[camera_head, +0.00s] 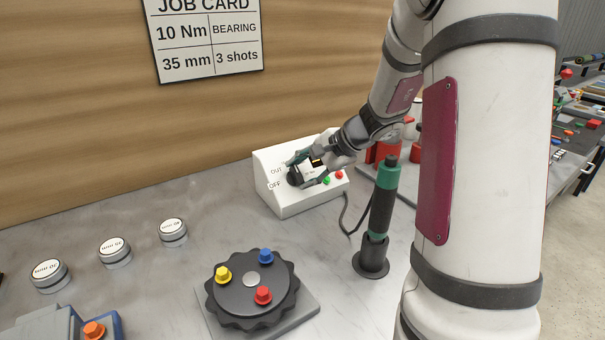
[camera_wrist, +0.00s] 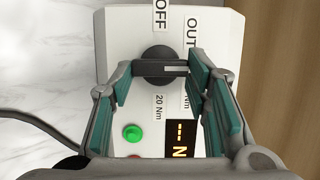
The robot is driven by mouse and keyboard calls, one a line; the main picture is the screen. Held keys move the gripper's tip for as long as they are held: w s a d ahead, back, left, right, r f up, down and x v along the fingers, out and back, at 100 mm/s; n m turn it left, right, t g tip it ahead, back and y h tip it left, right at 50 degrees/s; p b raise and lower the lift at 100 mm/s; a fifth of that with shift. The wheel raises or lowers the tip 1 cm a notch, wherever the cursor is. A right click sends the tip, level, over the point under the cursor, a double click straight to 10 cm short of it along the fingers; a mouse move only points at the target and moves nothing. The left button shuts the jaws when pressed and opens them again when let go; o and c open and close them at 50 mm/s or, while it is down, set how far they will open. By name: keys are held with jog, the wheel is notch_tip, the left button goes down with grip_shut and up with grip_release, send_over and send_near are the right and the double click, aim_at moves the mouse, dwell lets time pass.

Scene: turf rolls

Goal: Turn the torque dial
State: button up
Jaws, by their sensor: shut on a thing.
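The torque dial (camera_wrist: 160,66) is a round black knob with a raised grip bar and a white pointer line. It sits on a white control box (camera_head: 284,205). In the wrist view its white line points to the right in the picture, near the "OUT" label, with "OFF" above and "20 Nm" below. My gripper (camera_wrist: 160,70) is shut on the dial's grip bar, one teal-padded finger on each side. In the head view my gripper (camera_head: 303,172) is at the box's sloped face and covers most of the dial.
The box has a green button (camera_wrist: 133,132) and a partly hidden amber display (camera_wrist: 181,138). A green and black screwdriver (camera_head: 383,200) stands in a holder right of the box. A black turntable (camera_head: 252,290) with coloured knobs is in front. A job card (camera_head: 205,38) reads 10 Nm.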

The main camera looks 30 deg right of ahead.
dwell(0.4)
jog(key=o, duration=1.2)
jog(key=shift+c, duration=0.2)
jog(key=v, duration=1.2)
jog(key=shift+s, duration=0.1)
